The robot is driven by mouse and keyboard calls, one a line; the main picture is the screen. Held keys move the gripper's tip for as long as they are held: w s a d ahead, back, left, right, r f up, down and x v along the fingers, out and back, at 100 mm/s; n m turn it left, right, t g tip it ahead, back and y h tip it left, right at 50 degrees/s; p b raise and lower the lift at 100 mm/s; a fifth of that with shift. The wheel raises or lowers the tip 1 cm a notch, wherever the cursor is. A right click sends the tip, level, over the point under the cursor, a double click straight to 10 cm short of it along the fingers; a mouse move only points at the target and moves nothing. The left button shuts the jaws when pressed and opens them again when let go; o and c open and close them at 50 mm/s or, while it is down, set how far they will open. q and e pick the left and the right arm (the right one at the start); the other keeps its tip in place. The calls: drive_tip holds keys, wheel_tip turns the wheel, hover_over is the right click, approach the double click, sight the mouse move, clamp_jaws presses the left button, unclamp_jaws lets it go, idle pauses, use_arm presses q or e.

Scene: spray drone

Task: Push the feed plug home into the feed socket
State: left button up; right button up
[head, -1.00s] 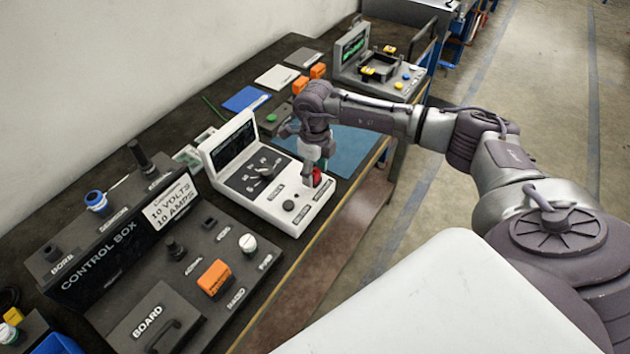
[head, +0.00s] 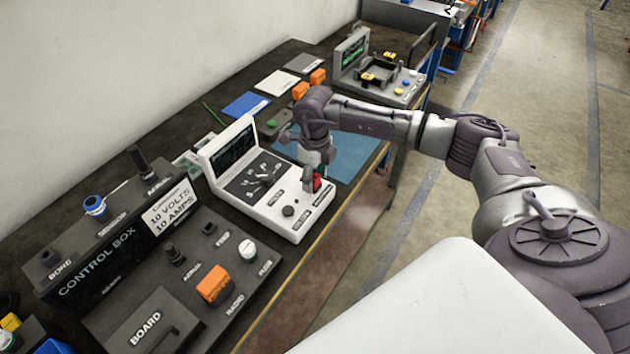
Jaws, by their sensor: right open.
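A black socket-like fitting (head: 209,228) stands on the dark board beside a small label that seems to read FEED. A white-topped round part (head: 247,250) sits just right of it. I cannot tell for certain which part is the feed plug, or whether it is seated. My right gripper (head: 311,184) is open and points down over the front right of the white console (head: 285,220), at its red button (head: 318,184). Its fingers partly cover the button, and contact cannot be judged. It is well away from the board. My left gripper is not in view.
The control box (head: 110,245) with a blue-topped part (head: 95,205) stands behind the board. An orange block (head: 214,286) is on the board. A blue mat (head: 350,158) lies beyond the console. The bench's front edge is near my right gripper.

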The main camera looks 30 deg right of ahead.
sight(315, 176)
idle(0.4)
drive_tip(key=shift+c, duration=0.2)
clamp_jaws()
drive_tip(key=shift+r, duration=0.1)
drive_tip(key=shift+r+p, duration=1.65)
drive_tip(key=shift+r, duration=1.3)
